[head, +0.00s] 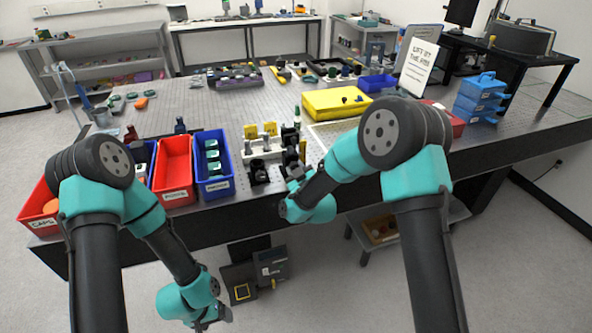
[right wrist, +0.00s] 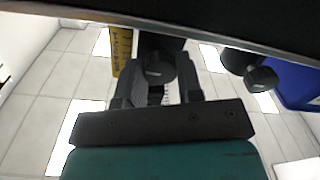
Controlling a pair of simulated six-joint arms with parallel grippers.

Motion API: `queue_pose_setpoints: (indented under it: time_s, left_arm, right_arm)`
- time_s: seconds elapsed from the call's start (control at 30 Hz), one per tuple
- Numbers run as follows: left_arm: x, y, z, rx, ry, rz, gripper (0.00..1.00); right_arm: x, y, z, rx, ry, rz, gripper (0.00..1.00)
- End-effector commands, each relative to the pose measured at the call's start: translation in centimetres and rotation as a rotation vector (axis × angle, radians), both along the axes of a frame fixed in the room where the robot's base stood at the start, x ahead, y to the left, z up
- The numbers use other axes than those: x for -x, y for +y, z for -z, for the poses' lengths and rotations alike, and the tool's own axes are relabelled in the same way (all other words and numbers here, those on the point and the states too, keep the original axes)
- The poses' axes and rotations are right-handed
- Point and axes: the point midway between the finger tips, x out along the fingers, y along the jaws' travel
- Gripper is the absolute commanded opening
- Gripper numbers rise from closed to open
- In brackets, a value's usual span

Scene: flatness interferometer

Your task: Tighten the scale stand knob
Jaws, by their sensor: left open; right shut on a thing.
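In the right wrist view a dark round knob (right wrist: 159,67) sits between the grey fingers of my right gripper (right wrist: 158,82), which is shut on it. A yellow strip with black markings (right wrist: 120,52), apparently the scale, stands just left of the knob. In the head view my right gripper (head: 294,178) is at the table's front edge, by the black stands (head: 290,138); its fingertips and the knob are hard to make out there. My left gripper (head: 207,321) is open and empty, low in front of the table.
A second dark knob (right wrist: 262,78) and a blue bin (right wrist: 298,78) are at the right in the right wrist view. In the head view, a red bin (head: 174,168) and a blue bin (head: 214,163) stand left of the stands. A yellow case (head: 335,102) lies behind them.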

Motion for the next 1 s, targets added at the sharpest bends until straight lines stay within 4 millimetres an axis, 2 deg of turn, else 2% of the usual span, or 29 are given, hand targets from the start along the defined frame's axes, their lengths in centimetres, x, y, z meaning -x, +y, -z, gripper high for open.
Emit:
queue_pose_setpoints:
  time_s: [0.37,1.0]
  left_arm:
    - [0.00,0.00,0.00,0.000,0.000,0.000,0.77]
    - [0.00,0.00,0.00,0.000,0.000,0.000,0.77]
  right_arm:
    - [0.01,0.01,0.00,-0.215,0.063,-0.001,0.10]
    - [0.02,0.02,0.07,-0.791,0.232,-0.001,0.10]
